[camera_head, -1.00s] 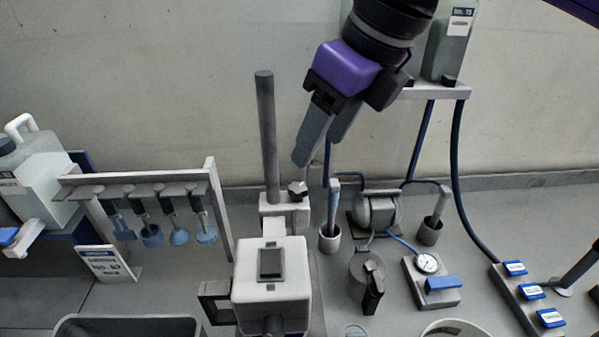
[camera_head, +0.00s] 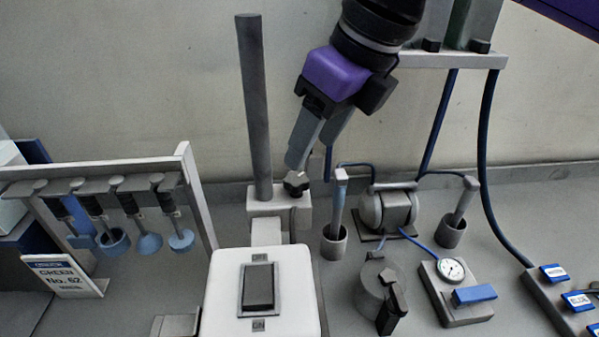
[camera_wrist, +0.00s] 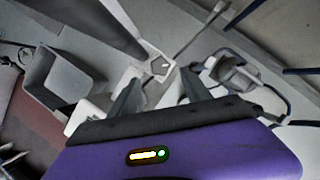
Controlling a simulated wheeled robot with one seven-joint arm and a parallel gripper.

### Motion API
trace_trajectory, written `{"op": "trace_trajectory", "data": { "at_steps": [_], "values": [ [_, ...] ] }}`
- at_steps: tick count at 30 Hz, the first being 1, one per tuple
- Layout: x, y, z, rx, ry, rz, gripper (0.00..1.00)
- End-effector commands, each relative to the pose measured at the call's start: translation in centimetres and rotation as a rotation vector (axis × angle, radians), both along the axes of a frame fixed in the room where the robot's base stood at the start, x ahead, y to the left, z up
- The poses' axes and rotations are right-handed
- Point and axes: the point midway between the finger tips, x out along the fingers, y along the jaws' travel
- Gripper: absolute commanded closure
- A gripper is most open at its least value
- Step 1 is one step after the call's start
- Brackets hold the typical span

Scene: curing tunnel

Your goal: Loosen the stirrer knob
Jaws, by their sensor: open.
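The stirrer knob (camera_head: 296,184) is a small dark, lobed knob on the right of a pale clamp block (camera_head: 265,207) at the foot of a grey upright post (camera_head: 253,110). The white stirrer housing (camera_head: 225,290) with a dark rocker switch marked OFF and ON stands in front. My gripper (camera_head: 307,156) is open and empty, pointing down, its fingertips just above the knob and seemingly apart from it. In the wrist view my gripper (camera_wrist: 160,88) has its fingers spread, with the clamp and knob area (camera_wrist: 160,66) just beyond the gap between them.
A rack (camera_head: 95,172) of hanging stirrer tools stands at left. At right are two cups with tools, a small pump (camera_head: 388,208), a gauge block (camera_head: 455,300) and a dark-handled round pot (camera_head: 380,290). Blue hoses run down from a shelf.

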Motion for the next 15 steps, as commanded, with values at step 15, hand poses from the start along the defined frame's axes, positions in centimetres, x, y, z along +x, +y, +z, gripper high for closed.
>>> {"op": "trace_trajectory", "data": {
  "at_steps": [15],
  "values": [
    [1.7, 1.8, -6.1, 0.001, 0.002, 0.001, 0.44]
  ]
}}
